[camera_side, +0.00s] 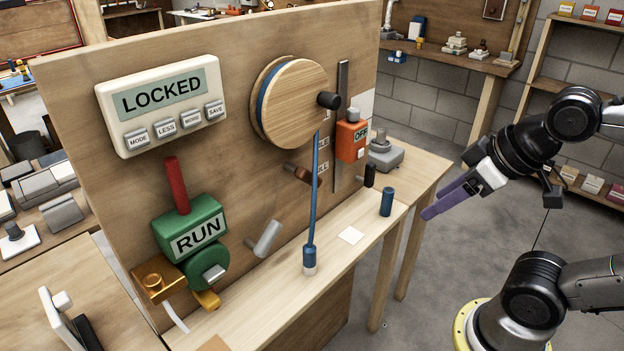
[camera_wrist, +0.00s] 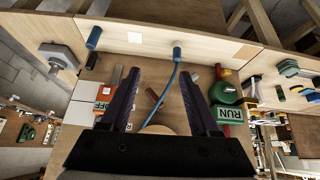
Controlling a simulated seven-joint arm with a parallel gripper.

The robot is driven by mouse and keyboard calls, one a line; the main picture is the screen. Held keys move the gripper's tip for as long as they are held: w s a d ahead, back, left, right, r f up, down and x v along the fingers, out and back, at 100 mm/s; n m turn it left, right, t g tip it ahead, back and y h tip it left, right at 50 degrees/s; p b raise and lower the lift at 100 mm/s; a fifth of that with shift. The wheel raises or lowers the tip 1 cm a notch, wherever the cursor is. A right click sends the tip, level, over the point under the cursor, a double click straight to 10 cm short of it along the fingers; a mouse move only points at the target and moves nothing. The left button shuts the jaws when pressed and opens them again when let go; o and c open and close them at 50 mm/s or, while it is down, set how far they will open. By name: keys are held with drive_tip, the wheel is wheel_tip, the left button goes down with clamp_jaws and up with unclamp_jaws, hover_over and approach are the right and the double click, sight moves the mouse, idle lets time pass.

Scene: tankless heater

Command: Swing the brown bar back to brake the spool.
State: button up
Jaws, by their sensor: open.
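The wooden spool (camera_side: 290,103) is mounted high on the upright board, with a black knob on its face. In the wrist view its pale edge (camera_wrist: 158,130) shows, mostly hidden by my gripper. A blue cord (camera_side: 315,190) hangs from it to a blue weight (camera_side: 310,258) at the bench top. The short brown bar (camera_side: 297,172) sticks out of the board below the spool, beside the cord; it also shows in the wrist view (camera_wrist: 153,97). I cannot tell whether it touches the spool. My gripper (camera_side: 428,212) is open and empty, right of the board and apart from everything.
An orange OFF box (camera_side: 350,140) sits on a vertical rail right of the spool. A green RUN box (camera_side: 190,230) with a red handle and a grey lever (camera_side: 265,240) are on the left. A blue cylinder (camera_side: 387,202) stands on the ledge. Free air separates my gripper from the board.

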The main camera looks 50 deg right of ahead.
sight(316, 181)
drive_tip(key=w+r+n+t, duration=0.35)
drive_tip(key=w+t, duration=0.25)
drive_tip(key=w, duration=0.3)
drive_tip(key=w+r+n+t, duration=0.2)
drive_tip(key=w+r+t, duration=0.25)
drive_tip(key=w, duration=0.45)
drive_tip(key=s+f+n, duration=0.1)
drive_tip(key=s+f, duration=0.1)
drive_tip(key=f, duration=0.7)
drive_tip(key=s+f+n, duration=0.2)
drive_tip(key=f, duration=0.7)
drive_tip(key=shift+t, duration=0.45)
drive_tip(key=w, duration=1.4)
clamp_jaws()
